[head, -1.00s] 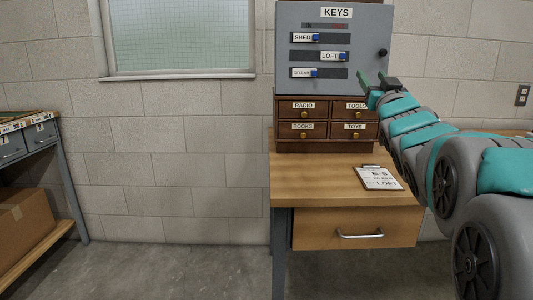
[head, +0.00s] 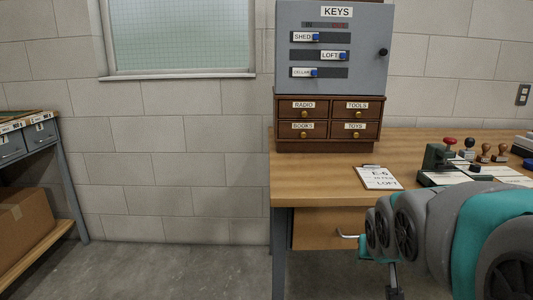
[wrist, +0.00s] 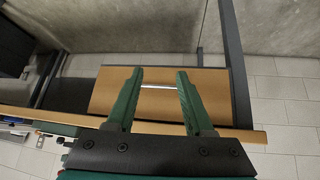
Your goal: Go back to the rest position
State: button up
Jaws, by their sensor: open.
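My gripper (wrist: 160,76) is open and empty in the wrist view, its two green fingers apart. The bar handle (wrist: 162,87) of the desk drawer (wrist: 205,90) shows beyond and between the fingers; I cannot tell the distance. In the head view my arm is folded low at the right, in front of the desk (head: 310,175). The end of the arm hangs near the drawer (head: 315,228) and hides part of its front; the fingers are hard to make out there. The left end of the handle (head: 347,236) still shows.
A shelf with a cardboard box (head: 25,220) is at the left. The floor (head: 180,270) between is clear.

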jog(key=s+a+f+g, duration=0.2)
jog(key=s+f+g, duration=0.1)
jog(key=s, duration=0.6)
jog(key=s+a+f+n+g+y, duration=0.1)
jog(key=s+a+f+g, duration=0.1)
jog(key=s, duration=0.7)
jog(key=s+a+f+n+g+y, duration=0.1)
jog(key=s+a+f+g, duration=0.2)
jog(key=s, duration=0.6)
jog(key=shift+f+g, duration=0.5)
jog(key=shift+f, duration=0.45)
jog(key=shift+w, duration=0.1)
